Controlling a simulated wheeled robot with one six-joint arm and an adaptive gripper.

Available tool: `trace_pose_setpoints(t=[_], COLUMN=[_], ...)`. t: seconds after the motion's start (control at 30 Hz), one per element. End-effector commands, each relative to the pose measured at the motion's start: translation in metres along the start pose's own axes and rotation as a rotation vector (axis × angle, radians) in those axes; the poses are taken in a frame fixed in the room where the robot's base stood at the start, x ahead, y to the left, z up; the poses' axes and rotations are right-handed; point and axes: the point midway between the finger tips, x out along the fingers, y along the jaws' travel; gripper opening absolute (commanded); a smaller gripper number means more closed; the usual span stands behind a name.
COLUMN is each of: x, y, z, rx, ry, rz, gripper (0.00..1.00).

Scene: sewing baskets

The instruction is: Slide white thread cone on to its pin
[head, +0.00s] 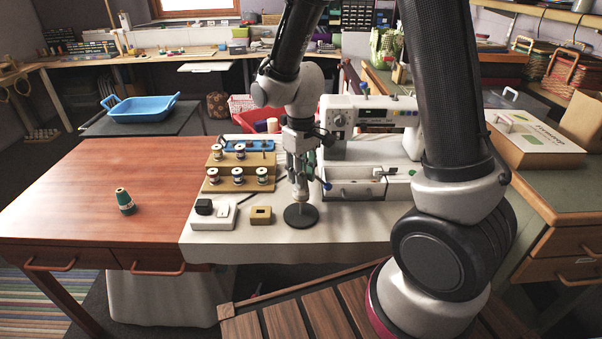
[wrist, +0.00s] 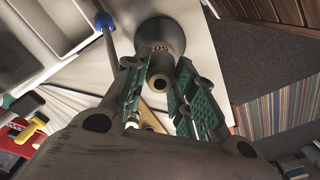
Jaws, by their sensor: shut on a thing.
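My gripper (head: 300,178) points down over the front of the white table, above a dark round base (head: 300,215). In the wrist view the green-padded fingers (wrist: 163,98) are shut around a greyish, shaded cone (wrist: 160,68), which I take as the white thread cone. Its narrow, holed end faces the camera. The round base (wrist: 168,32) shows beyond the cone in the wrist view. The pin is not clearly visible, and I cannot tell whether the cone is around it.
A wooden block (head: 261,215) and a white box (head: 213,215) lie left of the base. Spool racks (head: 238,180) stand behind them. The sewing machine (head: 375,120) stands close behind right. A green cone (head: 124,201) stands on the open brown table (head: 75,215).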

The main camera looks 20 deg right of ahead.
Motion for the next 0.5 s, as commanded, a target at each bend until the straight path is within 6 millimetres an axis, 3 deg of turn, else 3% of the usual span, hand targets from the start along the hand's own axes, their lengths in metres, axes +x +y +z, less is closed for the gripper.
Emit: trace_pose_setpoints(t=[0.5], x=[0.0096], y=[0.0000], z=[0.0001], rx=[0.000], ry=[-0.001], rz=[0.000], gripper=[0.00])
